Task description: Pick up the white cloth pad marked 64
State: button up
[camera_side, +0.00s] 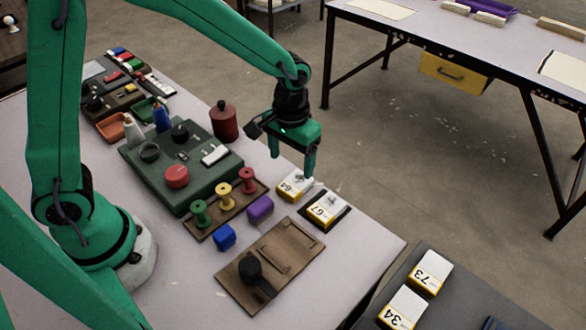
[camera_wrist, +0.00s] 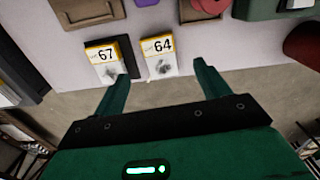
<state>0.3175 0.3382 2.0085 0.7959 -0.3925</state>
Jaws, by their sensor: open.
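The white cloth pad marked 64 (camera_side: 295,186) lies on the table near its far right edge, with a yellow label band and a grey smudge. It also shows in the wrist view (camera_wrist: 160,56), ahead of and between my fingers.
A dark red canister (camera_side: 224,123) and a green panel box (camera_side: 180,165) stand left of my gripper. A rack with thread spools (camera_side: 224,195), a purple block (camera_side: 260,209) and a brown board (camera_side: 270,266) lie nearby. Pads 73 (camera_side: 430,272) and 34 (camera_side: 403,308) rest on a separate dark surface.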

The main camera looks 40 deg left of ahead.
aim_at(292, 186)
jog(key=shift+f, duration=3.9)
jog(key=c, duration=1.1)
